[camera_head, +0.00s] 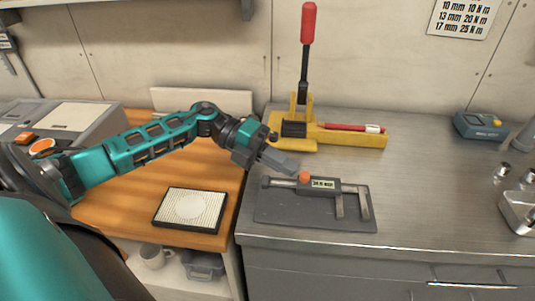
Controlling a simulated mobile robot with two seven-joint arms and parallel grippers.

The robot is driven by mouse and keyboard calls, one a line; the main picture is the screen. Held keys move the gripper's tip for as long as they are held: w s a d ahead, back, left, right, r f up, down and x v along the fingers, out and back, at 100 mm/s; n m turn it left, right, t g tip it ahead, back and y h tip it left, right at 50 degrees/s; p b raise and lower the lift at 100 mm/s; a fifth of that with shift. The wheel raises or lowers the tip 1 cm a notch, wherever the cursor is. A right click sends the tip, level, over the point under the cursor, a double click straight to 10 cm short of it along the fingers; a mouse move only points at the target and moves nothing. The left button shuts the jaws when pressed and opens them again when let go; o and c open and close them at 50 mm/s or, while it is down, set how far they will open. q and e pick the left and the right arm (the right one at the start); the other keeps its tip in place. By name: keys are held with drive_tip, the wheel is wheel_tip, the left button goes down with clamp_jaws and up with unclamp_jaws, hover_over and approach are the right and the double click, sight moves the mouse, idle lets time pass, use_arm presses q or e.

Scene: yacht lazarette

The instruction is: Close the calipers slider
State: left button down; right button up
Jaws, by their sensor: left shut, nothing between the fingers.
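The calipers (328,185) lie on a dark grey mat (290,215) on the metal bench. They have a grey slider body with a small display, an orange knob (304,177) at its left end, and two jaws pointing to the front at the right. A gap shows between the two jaws. My left gripper (296,172) reaches in from the left and is shut and empty. Its fingertips are right beside the orange knob; I cannot tell if they touch it. My right gripper is not in view.
Behind the calipers stands a yellow lever press (350,137) with a red-handled lever (308,25) and a red tool on its base. A teal box (480,126) and metal parts (518,210) are at the right. A framed pad (165,208) lies on the wooden top. The bench right of the mat is clear.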

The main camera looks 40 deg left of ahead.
sight(320, 193)
use_arm(q)
drive_tip(key=shift+w+d, duration=0.1)
drive_tip(key=shift+d, duration=0.15)
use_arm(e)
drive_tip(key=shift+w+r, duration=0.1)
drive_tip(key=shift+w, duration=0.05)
use_arm(q)
drive_tip(key=w+d, duration=0.2)
drive_tip(key=d, duration=0.1)
drive_tip(key=shift+d, duration=0.2)
idle(0.4)
